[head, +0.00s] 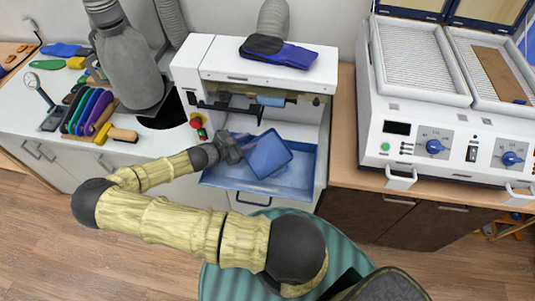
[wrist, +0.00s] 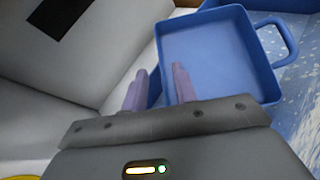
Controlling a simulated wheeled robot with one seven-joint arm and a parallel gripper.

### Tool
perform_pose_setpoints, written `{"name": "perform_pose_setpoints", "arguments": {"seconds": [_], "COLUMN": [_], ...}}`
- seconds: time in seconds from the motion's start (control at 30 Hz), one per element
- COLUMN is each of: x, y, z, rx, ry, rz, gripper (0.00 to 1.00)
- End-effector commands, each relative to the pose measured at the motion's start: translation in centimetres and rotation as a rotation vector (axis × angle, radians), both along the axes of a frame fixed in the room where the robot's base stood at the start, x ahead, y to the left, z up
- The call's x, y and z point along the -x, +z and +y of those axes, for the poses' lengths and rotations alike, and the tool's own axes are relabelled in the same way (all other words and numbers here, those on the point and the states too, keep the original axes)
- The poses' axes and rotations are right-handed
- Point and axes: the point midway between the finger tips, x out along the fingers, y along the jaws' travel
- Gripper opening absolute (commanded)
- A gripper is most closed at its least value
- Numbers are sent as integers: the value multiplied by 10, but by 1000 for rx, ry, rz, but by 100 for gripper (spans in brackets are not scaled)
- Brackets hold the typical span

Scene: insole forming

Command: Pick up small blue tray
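The small blue tray (head: 268,154) is a shallow square tray, set at an angle in a larger blue pull-out tray (head: 217,178) under the white machine. In the wrist view the small tray (wrist: 215,60) fills the upper right, with a loop handle on its right side. My gripper (head: 236,149) is at the tray's left side. In the wrist view my gripper (wrist: 159,88) has its two purple fingers apart, with a blue part showing between them. I cannot tell whether this part is the tray's near side or a handle. No firm contact shows.
The white machine (head: 190,62) rises directly above and beside the tray, with a blue and black insole (head: 278,52) on top. A red button (head: 196,120) is left of the opening. A heater unit (head: 440,150) stands right.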

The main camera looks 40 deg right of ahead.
Motion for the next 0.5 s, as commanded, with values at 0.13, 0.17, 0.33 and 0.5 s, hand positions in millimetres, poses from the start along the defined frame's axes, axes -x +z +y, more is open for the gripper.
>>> {"name": "perform_pose_setpoints", "arguments": {"seconds": [0.13, 0.17, 0.33, 0.5], "x": [2, 1, 1, 0], "y": [1, -2, -10, -12], "z": [-20, -24, -37, -37], "rx": [2, 2, 0, 0], "ry": [-2, -2, -2, -1], "rz": [3, 3, 2, 0], "gripper": [28, 28, 28, 28]}}
